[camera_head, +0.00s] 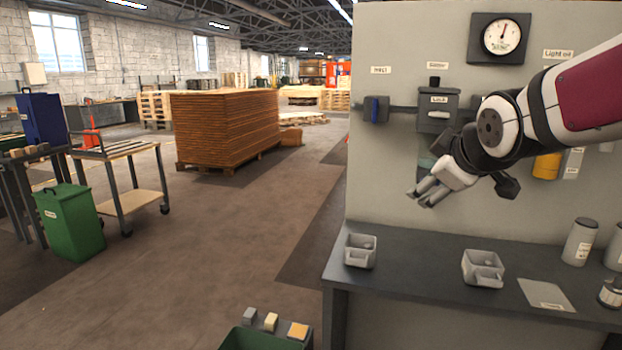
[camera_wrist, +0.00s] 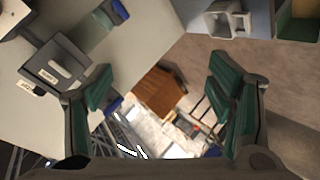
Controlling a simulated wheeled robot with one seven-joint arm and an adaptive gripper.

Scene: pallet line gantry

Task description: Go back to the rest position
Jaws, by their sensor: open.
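My gripper (camera_head: 424,195) hangs in the air above the dark workbench (camera_head: 400,262), in front of the grey panel (camera_head: 390,30). It points down and to the left in the head view. In the wrist view my gripper (camera_wrist: 163,95) has its two green-padded fingers wide apart with nothing between them. The stack of brown boards (camera_wrist: 158,92) shows far off beyond the gap between the fingers. My arm hides part of the panel's right side.
Two grey bins (camera_head: 360,251) (camera_head: 483,268) and a pale sheet (camera_head: 546,295) lie on the bench. Canisters (camera_head: 579,242) stand at its right. A lidded grey box (camera_head: 437,110) is mounted close behind my gripper. Open floor (camera_head: 220,240) lies left, with a green bin (camera_head: 70,222) and a cart (camera_head: 130,175).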

